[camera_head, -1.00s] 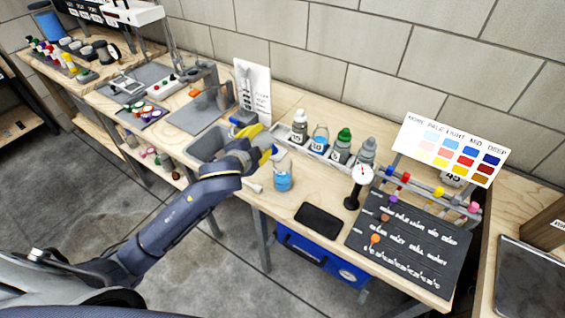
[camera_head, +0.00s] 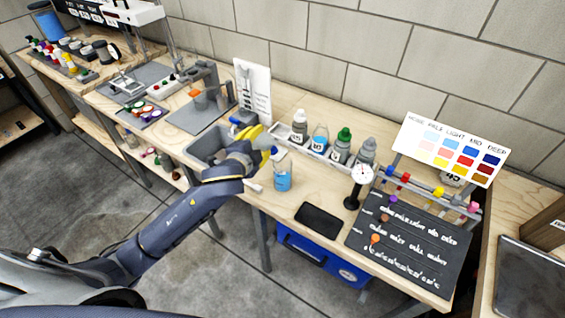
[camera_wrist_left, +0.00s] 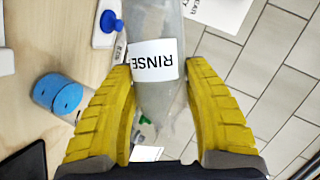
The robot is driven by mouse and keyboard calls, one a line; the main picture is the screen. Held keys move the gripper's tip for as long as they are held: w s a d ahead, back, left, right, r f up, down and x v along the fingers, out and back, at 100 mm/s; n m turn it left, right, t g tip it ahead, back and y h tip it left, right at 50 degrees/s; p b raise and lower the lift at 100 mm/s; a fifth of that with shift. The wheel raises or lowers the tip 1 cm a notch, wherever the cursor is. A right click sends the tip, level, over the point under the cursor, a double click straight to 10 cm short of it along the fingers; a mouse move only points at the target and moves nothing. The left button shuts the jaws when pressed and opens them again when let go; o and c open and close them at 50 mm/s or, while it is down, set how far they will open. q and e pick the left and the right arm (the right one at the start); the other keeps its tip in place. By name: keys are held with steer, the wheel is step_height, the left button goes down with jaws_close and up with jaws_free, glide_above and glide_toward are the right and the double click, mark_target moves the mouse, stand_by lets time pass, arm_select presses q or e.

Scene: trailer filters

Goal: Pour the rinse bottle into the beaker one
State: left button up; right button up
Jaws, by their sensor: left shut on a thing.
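My left gripper (camera_head: 262,138) has yellow fingers and is above the bench by the sink, just up and left of the beaker. In the left wrist view, the fingers (camera_wrist_left: 160,110) are shut on the translucent grey rinse bottle (camera_wrist_left: 155,88), which has a white label reading "RINSE". In the head view the bottle is mostly hidden by the gripper. The beaker (camera_head: 283,180), clear with blue liquid, stands on the bench near its front edge. The blue shape at left in the wrist view (camera_wrist_left: 57,93) looks like its liquid. My right gripper is not in view.
A tray of capped bottles (camera_head: 320,145) stands behind the beaker. A black flat pad (camera_head: 319,217) and a dial gauge (camera_head: 361,175) are to its right. The grey sink (camera_head: 205,150) is to the left. A colour chart (camera_head: 455,150) stands at the right.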

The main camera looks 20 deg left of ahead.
arm_select(q)
steer(key=shift+a+f+m, duration=0.1)
steer(key=shift+f+m, duration=0.5)
steer(key=shift+f, duration=0.95)
steer(key=shift+d+r+m+t+y, duration=0.2)
steer(key=shift+r+m+t+y, duration=0.1)
steer(key=shift+r, duration=0.35)
steer(key=shift+d+r+m+t+y, duration=0.2)
steer(key=shift+r+y, duration=0.1)
steer(key=shift+r, duration=0.3)
stand_by(1.0)
stand_by(1.3)
steer(key=f, duration=0.1)
steer(key=a+f+n, duration=0.1)
steer(key=shift+f+g+h, duration=0.3)
steer(key=shift+h, duration=0.1)
steer(key=r, duration=0.1)
steer(key=r+n, duration=0.1)
steer(key=shift+d+r, duration=0.2)
steer(key=shift+r, duration=0.2)
steer(key=shift+r, duration=0.1)
